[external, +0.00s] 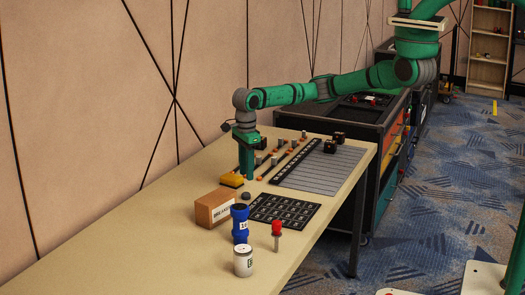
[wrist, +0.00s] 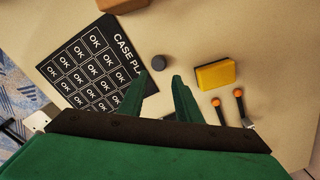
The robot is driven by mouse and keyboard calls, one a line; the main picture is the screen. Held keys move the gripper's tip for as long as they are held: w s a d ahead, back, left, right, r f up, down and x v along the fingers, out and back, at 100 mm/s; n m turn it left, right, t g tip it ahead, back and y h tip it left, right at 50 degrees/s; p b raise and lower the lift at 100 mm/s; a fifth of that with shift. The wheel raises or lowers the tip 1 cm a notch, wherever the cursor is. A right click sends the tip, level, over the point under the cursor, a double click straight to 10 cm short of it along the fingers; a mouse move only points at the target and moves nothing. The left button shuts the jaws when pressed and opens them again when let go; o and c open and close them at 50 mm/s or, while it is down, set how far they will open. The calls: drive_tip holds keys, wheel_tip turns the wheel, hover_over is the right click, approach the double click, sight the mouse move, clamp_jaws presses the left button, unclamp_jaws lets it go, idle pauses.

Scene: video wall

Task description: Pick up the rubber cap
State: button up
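The rubber cap looks like the small dark round piece (wrist: 158,62) on the tan table, just beyond my fingertips in the wrist view. It also shows in the external view as a small dark disc (external: 246,196), just in front of the yellow block. My gripper (wrist: 157,86) is open and empty, with its two green fingers apart and the cap lying ahead of the gap between them. In the external view my gripper (external: 247,174) points down over the table, beside the yellow block. How far it is above the tabletop is hard to tell.
The yellow block (wrist: 216,74) and orange-tipped pieces (wrist: 217,103) lie right of the cap. The black OK card (wrist: 85,65) lies left. A brown box (external: 214,207), blue cylinder (external: 240,222), white jar (external: 243,260) and red-topped piece (external: 277,232) stand nearer. The table front (external: 170,265) is clear.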

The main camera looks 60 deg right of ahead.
sight(246, 193)
drive_tip(key=f, duration=0.8)
drive_tip(key=shift+w+a, duration=0.1)
drive_tip(key=shift+a, duration=0.15)
drive_tip(key=c, duration=0.7)
